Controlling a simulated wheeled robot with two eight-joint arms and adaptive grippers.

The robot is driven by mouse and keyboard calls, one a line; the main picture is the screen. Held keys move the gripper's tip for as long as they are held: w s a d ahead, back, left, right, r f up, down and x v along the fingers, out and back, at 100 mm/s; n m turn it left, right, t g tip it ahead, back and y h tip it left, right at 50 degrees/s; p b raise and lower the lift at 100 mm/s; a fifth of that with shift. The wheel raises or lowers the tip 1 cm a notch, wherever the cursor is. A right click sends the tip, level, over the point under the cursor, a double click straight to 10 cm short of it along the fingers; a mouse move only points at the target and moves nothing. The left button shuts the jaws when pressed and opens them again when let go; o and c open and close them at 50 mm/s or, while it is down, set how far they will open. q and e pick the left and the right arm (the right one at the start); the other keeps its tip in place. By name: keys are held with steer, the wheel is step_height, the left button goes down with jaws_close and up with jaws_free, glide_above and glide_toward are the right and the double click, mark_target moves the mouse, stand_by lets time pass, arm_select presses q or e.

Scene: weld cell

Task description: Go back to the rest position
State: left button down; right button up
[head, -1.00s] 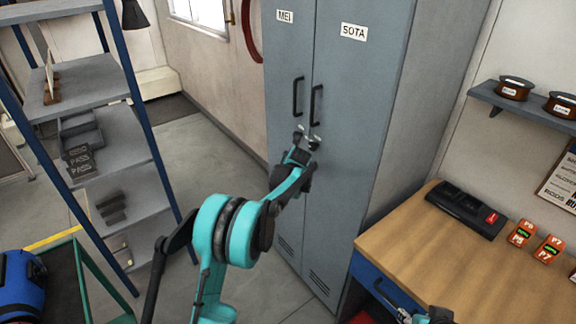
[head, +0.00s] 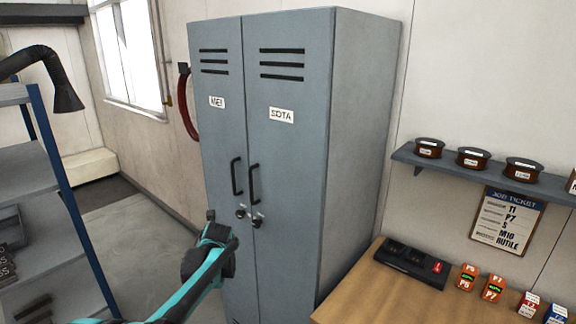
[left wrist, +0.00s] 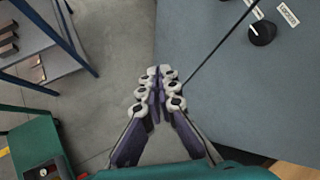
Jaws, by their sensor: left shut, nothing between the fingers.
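My left gripper (head: 211,217) is in front of the lower left of the grey locker (head: 222,130) in the head view. In the left wrist view its fingers (left wrist: 159,84) are together and empty, with floor behind them and the locker front on the right. The locker's two doors, labelled MEI and SOTA, are closed. Each has a dark handle and a round lock knob below it; a knob (left wrist: 262,32) also shows in the left wrist view, apart from the fingers. My right gripper is not in view.
A shelf rack (head: 62,190) with blue posts stands at the left. A wooden bench (head: 375,295) at the right holds a dark tray (head: 410,262) and several small labelled blocks. A wall shelf (head: 480,176) carries spools. Floor is clear between rack and locker.

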arm_select(q)
steer(key=s+d+r+n+b, duration=0.1)
steer(key=s+d+n, duration=0.1)
steer(key=s+n, duration=0.4)
steer(key=s+d+r+n+b, duration=0.1)
steer(key=s+d+r+n, duration=0.15)
steer(key=s, duration=0.55)
steer(key=s+d+f+n+h, duration=0.1)
steer(key=s+f+n, duration=0.2)
steer(key=s+n, duration=0.3)
steer(key=s+d+f+n+g+h+b, duration=0.1)
steer(key=s+d+f+n, duration=0.1)
steer(key=s+f+n, duration=0.2)
steer(key=s+d+f+n+h+b, duration=0.1)
steer(key=s+d+f+n, duration=0.1)
steer(key=s+n, duration=0.7)
steer(key=s+f, duration=0.1)
steer(key=s, duration=0.5)
steer(key=shift+f, duration=0.35)
steer(key=shift+n, duration=0.25)
